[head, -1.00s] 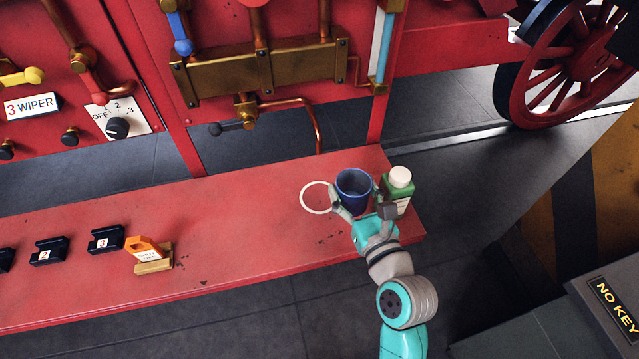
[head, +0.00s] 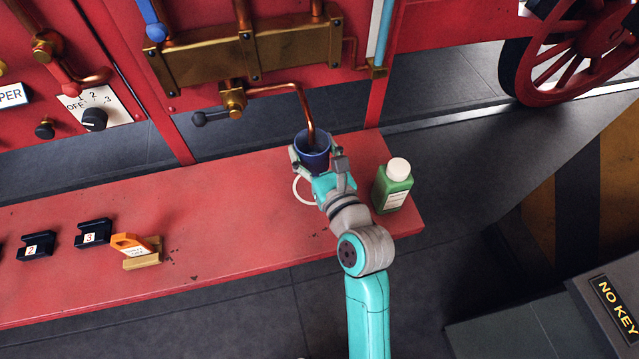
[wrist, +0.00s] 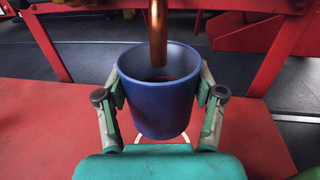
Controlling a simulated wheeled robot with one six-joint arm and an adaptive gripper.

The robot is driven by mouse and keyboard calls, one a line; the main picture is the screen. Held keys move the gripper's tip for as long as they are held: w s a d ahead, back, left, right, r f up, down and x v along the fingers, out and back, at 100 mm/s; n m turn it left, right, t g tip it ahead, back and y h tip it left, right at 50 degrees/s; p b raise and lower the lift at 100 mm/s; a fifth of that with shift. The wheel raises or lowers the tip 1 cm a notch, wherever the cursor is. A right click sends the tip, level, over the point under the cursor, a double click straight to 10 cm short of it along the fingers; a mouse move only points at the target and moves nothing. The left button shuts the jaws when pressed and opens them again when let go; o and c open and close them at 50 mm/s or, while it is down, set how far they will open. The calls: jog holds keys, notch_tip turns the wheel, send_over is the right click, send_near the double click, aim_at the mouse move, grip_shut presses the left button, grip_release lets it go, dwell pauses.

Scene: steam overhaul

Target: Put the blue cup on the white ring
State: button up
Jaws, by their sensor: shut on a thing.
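The blue cup (head: 313,160) is upright between the fingers of my gripper (head: 318,166). In the wrist view both fingers of my gripper (wrist: 160,98) press on the sides of the cup (wrist: 157,108). The white ring (head: 299,193) lies on the red bench, partly hidden behind the gripper and cup. In the wrist view parts of the ring (wrist: 139,138) show below the cup. Whether the cup touches the bench cannot be told. The end of a copper pipe (head: 308,125) hangs at the cup's mouth; it also shows in the wrist view (wrist: 157,35).
A green bottle with a white cap (head: 392,187) stands right of my gripper on the red bench (head: 235,225). Black numbered blocks (head: 94,233) and an orange item on a wooden block (head: 137,247) lie to the left. A brass manifold (head: 245,55) hangs above.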

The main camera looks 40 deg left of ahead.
jog(key=shift+a+r, duration=0.15)
jog(key=shift+r, duration=0.2)
notch_tip(320, 180, down, 10)
jog(key=shift+r, duration=0.1)
dwell(0.3)
jog(key=o, duration=1.3)
jog(key=v, duration=1.2)
jog(key=shift+w, duration=0.1)
